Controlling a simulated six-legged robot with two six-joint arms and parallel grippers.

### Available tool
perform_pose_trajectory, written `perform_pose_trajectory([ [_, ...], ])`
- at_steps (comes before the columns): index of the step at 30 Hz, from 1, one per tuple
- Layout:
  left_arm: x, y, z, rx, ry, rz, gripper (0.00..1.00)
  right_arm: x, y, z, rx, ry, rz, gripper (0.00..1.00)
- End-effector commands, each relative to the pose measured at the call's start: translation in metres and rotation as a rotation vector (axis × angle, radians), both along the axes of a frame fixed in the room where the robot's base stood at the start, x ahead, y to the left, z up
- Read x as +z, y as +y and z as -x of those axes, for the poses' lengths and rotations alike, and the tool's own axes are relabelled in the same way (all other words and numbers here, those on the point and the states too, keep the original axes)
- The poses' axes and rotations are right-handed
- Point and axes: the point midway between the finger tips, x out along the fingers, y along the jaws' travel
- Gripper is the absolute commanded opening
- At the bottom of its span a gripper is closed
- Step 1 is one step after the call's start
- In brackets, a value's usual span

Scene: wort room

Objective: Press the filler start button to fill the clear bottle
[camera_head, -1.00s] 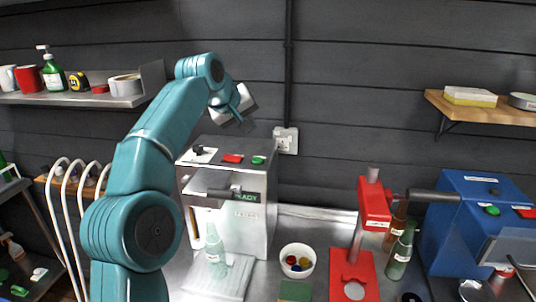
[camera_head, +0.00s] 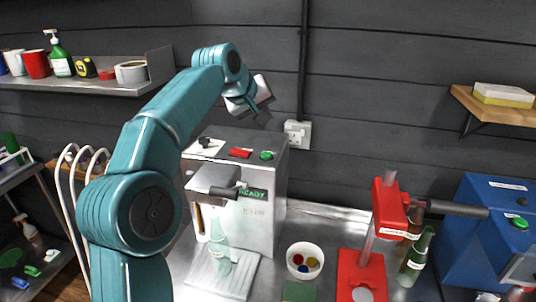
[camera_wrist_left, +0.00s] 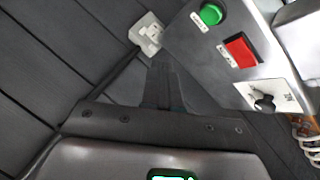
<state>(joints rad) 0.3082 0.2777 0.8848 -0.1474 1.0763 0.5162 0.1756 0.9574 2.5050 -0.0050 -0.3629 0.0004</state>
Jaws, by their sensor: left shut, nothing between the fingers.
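The white filler machine (camera_head: 258,213) stands on the metal bench with a green READY display (camera_head: 253,192). On its top are a green button (camera_head: 266,155), a red button (camera_head: 240,152) and a black knob (camera_head: 204,142). The left wrist view also shows the green button (camera_wrist_left: 210,14), the red button (camera_wrist_left: 241,49) and the knob (camera_wrist_left: 264,103). A clear bottle (camera_head: 218,255) stands upright on the tray under the filler's nozzle. My left gripper (camera_head: 266,119) is shut and empty, above and behind the green button, apart from it. My right gripper is not in view.
A red capper (camera_head: 383,215) and blue machine (camera_head: 488,220) stand to the right, with a green bottle (camera_head: 415,260) between. A bowl of caps (camera_head: 304,260) sits on the bench. A wall socket (camera_head: 298,133) is behind the filler. Shelves hang left and right.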

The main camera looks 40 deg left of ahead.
Motion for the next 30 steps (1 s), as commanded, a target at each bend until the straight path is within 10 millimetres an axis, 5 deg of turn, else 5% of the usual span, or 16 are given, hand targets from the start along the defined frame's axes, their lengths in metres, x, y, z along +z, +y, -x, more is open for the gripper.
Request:
perform_pose_trajectory([
  [4,-0.022,0.000,0.001,0.002,0.003,0.002,0.00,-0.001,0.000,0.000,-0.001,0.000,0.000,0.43],
  [6,-0.041,0.000,-0.001,0.001,-0.001,0.000,0.00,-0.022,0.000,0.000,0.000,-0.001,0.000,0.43],
  [13,-0.067,0.000,-0.002,0.001,0.000,0.001,0.00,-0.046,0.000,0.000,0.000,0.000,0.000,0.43],
  [30,-0.077,0.001,-0.003,0.001,-0.001,0.000,0.00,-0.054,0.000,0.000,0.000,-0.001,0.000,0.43],
])
